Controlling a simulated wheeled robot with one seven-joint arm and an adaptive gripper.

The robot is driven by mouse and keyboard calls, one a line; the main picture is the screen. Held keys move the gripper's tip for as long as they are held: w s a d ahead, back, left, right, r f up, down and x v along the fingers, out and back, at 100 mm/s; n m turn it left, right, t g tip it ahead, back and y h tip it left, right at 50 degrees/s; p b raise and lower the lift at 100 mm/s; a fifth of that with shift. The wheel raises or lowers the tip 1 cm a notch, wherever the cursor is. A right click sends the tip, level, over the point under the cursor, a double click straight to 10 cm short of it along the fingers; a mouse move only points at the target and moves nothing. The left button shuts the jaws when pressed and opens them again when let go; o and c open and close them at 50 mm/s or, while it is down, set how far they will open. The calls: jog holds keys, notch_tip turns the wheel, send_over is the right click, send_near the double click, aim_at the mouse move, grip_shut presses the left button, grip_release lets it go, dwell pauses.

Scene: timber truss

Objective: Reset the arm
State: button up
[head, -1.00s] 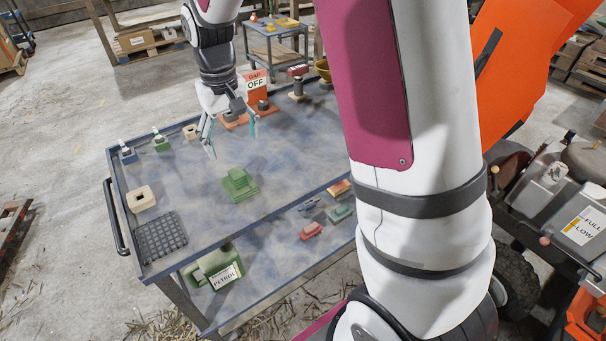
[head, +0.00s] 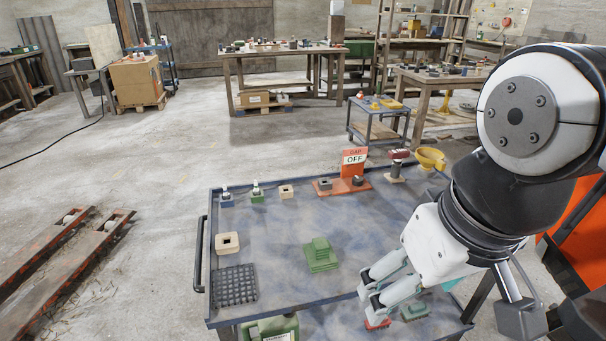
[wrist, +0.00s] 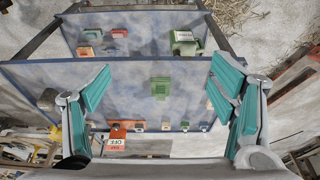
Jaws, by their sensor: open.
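My gripper (head: 375,291) is at the right front of the cart in the head view, raised above its near right side. It is open and empty. In the wrist view, my gripper (wrist: 165,105) shows its two teal-padded fingers wide apart, with the cart between them in the distance. My arm is folded in at the right of the head view.
The blue-topped cart (head: 290,275) holds a green stepped block (head: 320,254), a black grid tray (head: 234,286), a cream block (head: 227,243) and an orange "GAP OFF" sign (head: 355,162). Pallet forks (head: 75,262) lie at left. Floor behind the cart is open.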

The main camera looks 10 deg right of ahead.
jog(key=shift+s+f, duration=0.1)
jog(key=shift+s, duration=0.1)
jog(key=shift+t, duration=0.6)
notch_tip(320, 180, up, 6)
jog(key=p, duration=0.4)
jog(key=shift+f, duration=0.1)
